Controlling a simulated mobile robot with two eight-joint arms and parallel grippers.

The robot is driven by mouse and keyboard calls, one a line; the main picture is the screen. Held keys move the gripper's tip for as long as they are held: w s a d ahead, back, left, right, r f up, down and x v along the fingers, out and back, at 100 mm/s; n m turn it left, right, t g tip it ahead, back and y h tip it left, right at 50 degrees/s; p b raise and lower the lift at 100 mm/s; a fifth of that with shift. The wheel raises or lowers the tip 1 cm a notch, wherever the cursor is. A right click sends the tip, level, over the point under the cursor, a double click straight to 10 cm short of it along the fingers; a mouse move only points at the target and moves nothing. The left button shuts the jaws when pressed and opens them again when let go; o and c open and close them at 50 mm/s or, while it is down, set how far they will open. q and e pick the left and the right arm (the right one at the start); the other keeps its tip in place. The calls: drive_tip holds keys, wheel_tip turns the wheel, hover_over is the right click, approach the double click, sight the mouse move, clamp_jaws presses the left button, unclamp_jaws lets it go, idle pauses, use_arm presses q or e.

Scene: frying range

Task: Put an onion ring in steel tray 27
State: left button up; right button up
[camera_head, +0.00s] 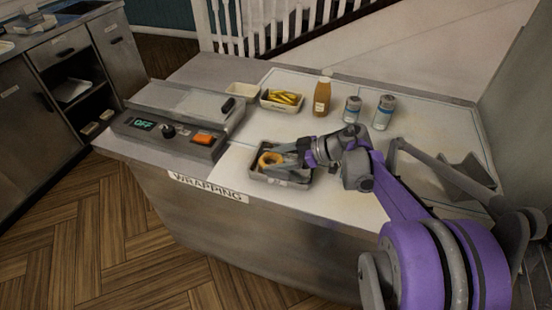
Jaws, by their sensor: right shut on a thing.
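A golden onion ring (269,160) shows at the left side of a small grey steel tray (284,181) on the white counter top. My right gripper (279,152) reaches in from the right over the tray and is shut on the onion ring. The ring is at the tray's rim height or just inside; I cannot tell if it touches the tray floor. Any number on the tray is too small to read. My left gripper is not in view.
A fryer-like unit (185,113) with an "OFF" display stands left of the tray. Behind are a tray of yellow fries (284,99), an empty pale tray (243,91), a sauce bottle (322,97) and two shakers (352,109). A dark metal holder (468,178) is at right.

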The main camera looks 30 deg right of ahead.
drive_tip(key=shift+f, duration=0.2)
drive_tip(key=o, duration=0.7)
drive_tip(key=shift+r, duration=0.1)
drive_tip(key=shift+r, duration=0.1)
drive_tip(key=shift+s+d+r, duration=0.15)
drive_tip(key=shift+d+r, duration=0.05)
drive_tip(key=shift+d, duration=0.05)
drive_tip(key=v, duration=1.1)
drive_tip(key=shift+s+d+r, duration=0.1)
drive_tip(key=shift+s, duration=0.05)
